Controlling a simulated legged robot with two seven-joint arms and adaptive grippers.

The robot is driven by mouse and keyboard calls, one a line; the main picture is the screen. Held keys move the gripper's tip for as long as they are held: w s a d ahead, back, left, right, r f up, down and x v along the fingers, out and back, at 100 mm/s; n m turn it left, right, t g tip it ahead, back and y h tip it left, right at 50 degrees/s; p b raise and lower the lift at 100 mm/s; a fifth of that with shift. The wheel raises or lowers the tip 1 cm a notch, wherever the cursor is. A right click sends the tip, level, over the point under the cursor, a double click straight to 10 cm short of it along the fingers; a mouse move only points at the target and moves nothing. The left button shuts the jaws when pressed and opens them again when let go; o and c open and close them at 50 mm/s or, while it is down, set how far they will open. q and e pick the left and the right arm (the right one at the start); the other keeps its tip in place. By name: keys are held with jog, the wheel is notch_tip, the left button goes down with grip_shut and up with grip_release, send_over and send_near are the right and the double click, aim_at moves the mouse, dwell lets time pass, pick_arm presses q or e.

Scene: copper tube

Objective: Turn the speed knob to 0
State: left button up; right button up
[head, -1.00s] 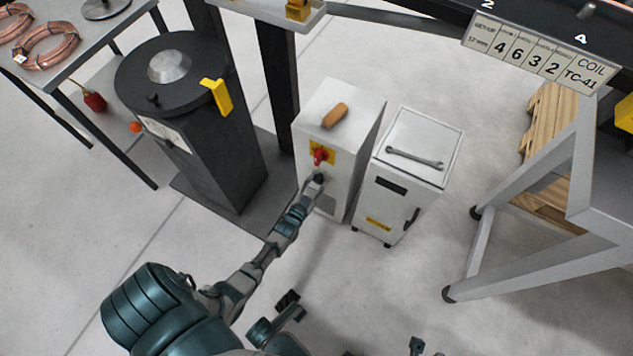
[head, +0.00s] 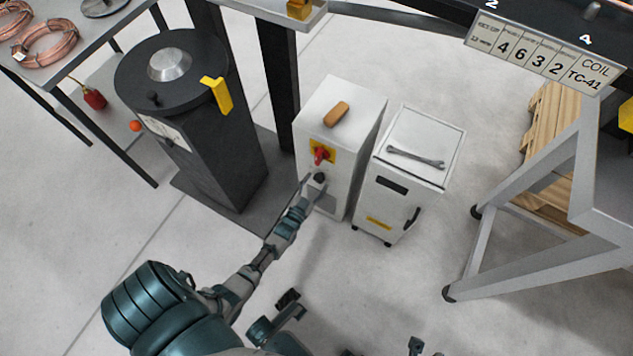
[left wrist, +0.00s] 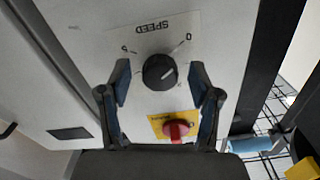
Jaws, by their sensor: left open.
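The black speed knob (left wrist: 160,72) is on the front of a white cabinet (head: 338,112), under an upside-down SPEED label (left wrist: 153,27) in the left wrist view. A 0 is printed to its upper right there and another digit to its upper left. The knob's white line slants toward the upper right. My left gripper (left wrist: 162,84) is open, one finger on each side of the knob, with visible gaps. In the head view the knob (head: 320,179) shows just beyond the left gripper (head: 312,187).
A red switch on a yellow plate (head: 321,154) sits close to the knob. A wooden-handled item (head: 336,114) lies on the cabinet top. A white cabinet with a wrench (head: 416,158) stands at right, a dark pedestal machine (head: 200,130) at left. Floor in front is mostly clear.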

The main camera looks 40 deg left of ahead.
pick_arm(q)
jog(key=v, duration=1.1)
jog(key=shift+f, duration=0.2)
jog(key=shift+a, duration=0.15)
jog(key=shift+r, duration=0.1)
